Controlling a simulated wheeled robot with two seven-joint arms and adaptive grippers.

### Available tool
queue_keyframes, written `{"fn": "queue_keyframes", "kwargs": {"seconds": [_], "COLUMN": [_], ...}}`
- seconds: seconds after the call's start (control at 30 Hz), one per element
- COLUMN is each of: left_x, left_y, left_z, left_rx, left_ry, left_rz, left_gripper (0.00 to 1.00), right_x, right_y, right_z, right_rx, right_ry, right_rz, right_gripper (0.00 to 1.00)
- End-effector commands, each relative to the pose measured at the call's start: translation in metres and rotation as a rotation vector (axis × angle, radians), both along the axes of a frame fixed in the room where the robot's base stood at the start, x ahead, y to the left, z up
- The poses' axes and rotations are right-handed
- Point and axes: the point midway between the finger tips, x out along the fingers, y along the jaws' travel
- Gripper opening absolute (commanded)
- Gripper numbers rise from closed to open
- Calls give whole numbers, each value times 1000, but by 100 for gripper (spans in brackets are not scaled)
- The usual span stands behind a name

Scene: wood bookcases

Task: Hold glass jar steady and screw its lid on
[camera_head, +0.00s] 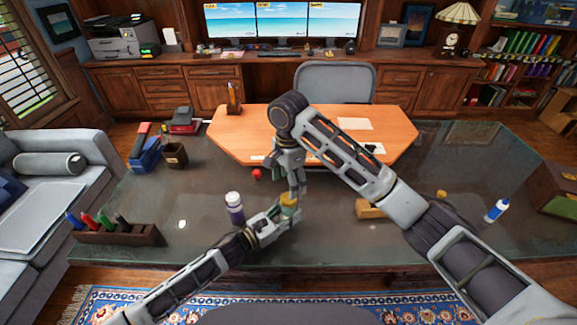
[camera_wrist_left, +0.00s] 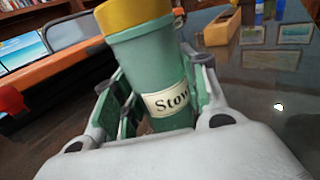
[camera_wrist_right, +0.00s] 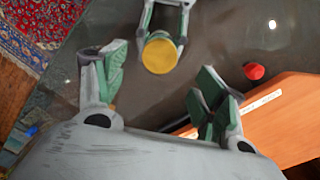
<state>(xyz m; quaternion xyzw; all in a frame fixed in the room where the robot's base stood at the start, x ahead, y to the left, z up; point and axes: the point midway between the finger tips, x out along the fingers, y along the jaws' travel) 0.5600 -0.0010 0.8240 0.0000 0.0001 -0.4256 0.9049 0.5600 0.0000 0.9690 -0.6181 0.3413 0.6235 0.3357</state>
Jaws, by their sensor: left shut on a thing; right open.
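The green jar (camera_wrist_left: 155,65) with a "Stow" label and a yellow lid (camera_wrist_left: 133,13) on its top is held by my left gripper (camera_wrist_left: 162,95). The jar's lower part is hidden between the fingers. In the head view, the lid (camera_head: 289,198) shows above my left gripper (camera_head: 288,213), over the glass desk. My right gripper (camera_head: 296,190) points down just above the jar. In the right wrist view, my right gripper (camera_wrist_right: 160,78) is open and empty, with the lid (camera_wrist_right: 160,56) ahead between its spread fingers, apart from them. How tightly the lid sits cannot be told.
A purple bottle with a white cap (camera_head: 235,207) stands left of the jar, close to my left arm. A small red object (camera_head: 257,174) lies behind. A wooden block (camera_head: 370,209) is to the right. The marker holder (camera_head: 115,233) stands at the front left.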

Motion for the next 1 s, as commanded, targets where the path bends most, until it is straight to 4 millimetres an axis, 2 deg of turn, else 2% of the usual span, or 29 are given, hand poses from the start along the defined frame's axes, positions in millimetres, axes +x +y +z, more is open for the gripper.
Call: {"fn": "queue_keyframes", "kwargs": {"seconds": [0.6, 1.0], "left_x": [0, 0], "left_y": [0, 0], "left_z": [0, 0], "left_rx": [1, 1], "left_ry": [1, 1], "left_rz": [1, 0], "left_gripper": [0, 0], "right_x": [1, 1], "right_y": [0, 0], "right_z": [50, 57], "right_rx": [0, 1], "right_ry": [-1, -1], "right_rz": [-1, -1], "right_gripper": [71, 71]}}
